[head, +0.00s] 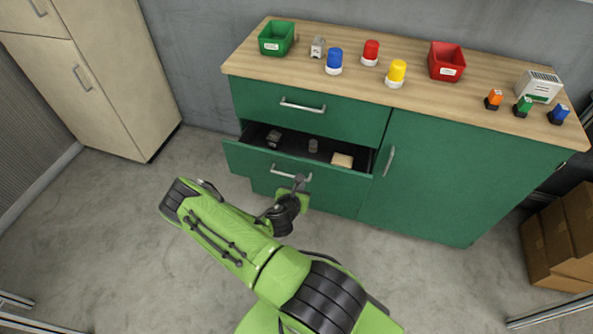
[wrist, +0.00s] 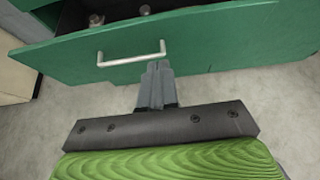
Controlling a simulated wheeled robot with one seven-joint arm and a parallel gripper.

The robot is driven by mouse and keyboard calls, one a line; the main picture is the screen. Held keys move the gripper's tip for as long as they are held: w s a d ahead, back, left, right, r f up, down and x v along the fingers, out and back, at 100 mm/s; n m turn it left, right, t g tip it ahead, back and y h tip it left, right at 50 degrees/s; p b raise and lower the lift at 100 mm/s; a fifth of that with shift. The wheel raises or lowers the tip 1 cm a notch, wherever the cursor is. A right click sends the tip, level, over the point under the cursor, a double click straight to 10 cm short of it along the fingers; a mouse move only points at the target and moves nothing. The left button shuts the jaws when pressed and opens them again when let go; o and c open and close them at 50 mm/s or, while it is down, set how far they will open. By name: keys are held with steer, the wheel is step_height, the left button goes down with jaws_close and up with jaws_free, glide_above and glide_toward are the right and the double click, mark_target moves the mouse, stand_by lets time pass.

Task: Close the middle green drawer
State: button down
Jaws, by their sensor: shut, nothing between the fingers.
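The middle green drawer (head: 240,160) of the green cabinet stands partly open, with its front pulled out toward me. A metal bar handle (head: 290,173) sits on its front; the handle also shows in the wrist view (wrist: 131,54). Inside the drawer are a dark item (head: 273,138), a small cylinder (head: 313,145) and a tan block (head: 342,160). My gripper (head: 298,180) is shut and empty, close in front of the drawer front. In the wrist view, its fingertips (wrist: 158,66) are together just below the handle's right end. I cannot tell whether they touch the drawer.
The top drawer (head: 300,118) and the cabinet door (head: 440,170) are shut. The wooden top (head: 300,80) carries green and red bins, coloured lamps and small switches. Brown boxes (head: 560,235) stand at the right and a beige cabinet (head: 110,80) at the left. The floor between is clear.

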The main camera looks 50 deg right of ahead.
steer(key=b, duration=0.2)
glide_toward(312, 165)
step_height(312, 165, down, 3)
steer(key=d, duration=0.2)
steer(key=w+d, duration=0.1)
steer(key=d, duration=0.1)
steer(key=shift+w+d+f, duration=0.1)
steer(key=shift+w, duration=0.15)
steer(key=shift+w+d, duration=0.25)
steer(key=shift+d, duration=0.2)
